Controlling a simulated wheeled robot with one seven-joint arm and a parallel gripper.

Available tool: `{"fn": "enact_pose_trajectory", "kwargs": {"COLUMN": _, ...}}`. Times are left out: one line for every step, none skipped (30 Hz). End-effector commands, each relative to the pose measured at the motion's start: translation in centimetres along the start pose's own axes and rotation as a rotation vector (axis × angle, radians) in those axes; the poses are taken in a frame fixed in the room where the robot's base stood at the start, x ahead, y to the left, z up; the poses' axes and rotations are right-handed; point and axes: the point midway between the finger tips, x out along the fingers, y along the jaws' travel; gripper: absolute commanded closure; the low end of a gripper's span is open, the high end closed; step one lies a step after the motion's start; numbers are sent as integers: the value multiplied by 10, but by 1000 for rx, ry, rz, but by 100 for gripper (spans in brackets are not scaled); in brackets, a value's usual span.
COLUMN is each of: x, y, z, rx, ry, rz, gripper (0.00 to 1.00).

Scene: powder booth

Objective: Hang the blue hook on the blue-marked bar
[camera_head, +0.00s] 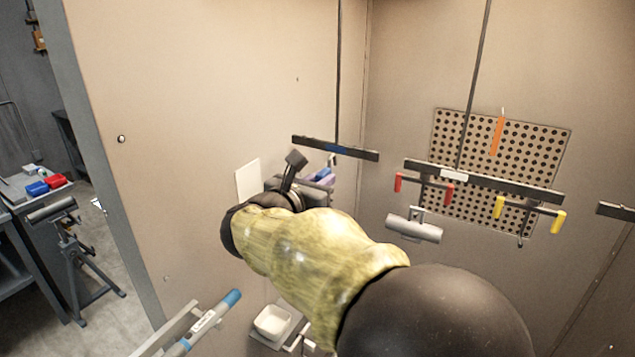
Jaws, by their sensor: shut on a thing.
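A white-marked bar (520,187) hangs to the right, with red (449,193) and yellow (559,221) hooks and a grey cylinder (414,228) below. A perforated panel (560,145) is behind. A white tub (272,321) and a blue-ended tube (205,325) are low in front.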

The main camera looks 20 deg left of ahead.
Motion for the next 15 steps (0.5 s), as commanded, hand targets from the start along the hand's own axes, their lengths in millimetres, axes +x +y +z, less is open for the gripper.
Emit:
{"fn": "enact_pose_trajectory", "kwargs": {"x": 4, "y": 0, "z": 1, "rx": 1, "ry": -1, "rz": -1, "gripper": 100}}
{"fn": "enact_pose_trajectory", "kwargs": {"x": 6, "y": 0, "z": 2, "rx": 1, "ry": -1, "rz": -1, "gripper": 100}}
{"fn": "enact_pose_trajectory", "kwargs": {"x": 9, "y": -1, "z": 2, "rx": 1, "ry": -1, "rz": -2, "gripper": 100}}
{"fn": "enact_pose_trajectory", "kwargs": {"x": 11, "y": -1, "z": 2, "rx": 1, "ry": -1, "rz": -2, "gripper": 100}}
{"fn": "enact_pose_trajectory", "kwargs": {"x": 12, "y": -1, "z": 2, "rx": 1, "ry": -1, "rz": -2, "gripper": 100}}
{"fn": "enact_pose_trajectory", "kwargs": {"x": 15, "y": -1, "z": 2, "rx": 1, "ry": -1, "rz": -2, "gripper": 100}}
{"fn": "enact_pose_trajectory", "kwargs": {"x": 17, "y": -1, "z": 2, "rx": 1, "ry": -1, "rz": -2, "gripper": 100}}
{"fn": "enact_pose_trajectory", "kwargs": {"x": 19, "y": -1, "z": 2, "rx": 0, "ry": 0, "rz": -2, "gripper": 100}}
{"fn": "enact_pose_trajectory", "kwargs": {"x": 22, "y": -1, "z": 3, "rx": 0, "ry": 0, "rz": -2, "gripper": 100}}
{"fn": "enact_pose_trajectory", "kwargs": {"x": 23, "y": -1, "z": 3, "rx": 1, "ry": 0, "rz": -2, "gripper": 100}}
{"fn": "enact_pose_trajectory", "kwargs": {"x": 26, "y": -1, "z": 3, "rx": 1, "ry": 0, "rz": -3, "gripper": 100}}
{"fn": "enact_pose_trajectory", "kwargs": {"x": 28, "y": -1, "z": 4, "rx": 1, "ry": 0, "rz": -3, "gripper": 100}}
{"fn": "enact_pose_trajectory", "kwargs": {"x": 30, "y": -1, "z": 4, "rx": 2, "ry": -1, "rz": -3, "gripper": 100}}
{"fn": "enact_pose_trajectory", "kwargs": {"x": 32, "y": -1, "z": 4, "rx": 2, "ry": -1, "rz": -3, "gripper": 100}}
{"fn": "enact_pose_trajectory", "kwargs": {"x": 34, "y": -1, "z": 5, "rx": 2, "ry": 0, "rz": -2, "gripper": 100}}
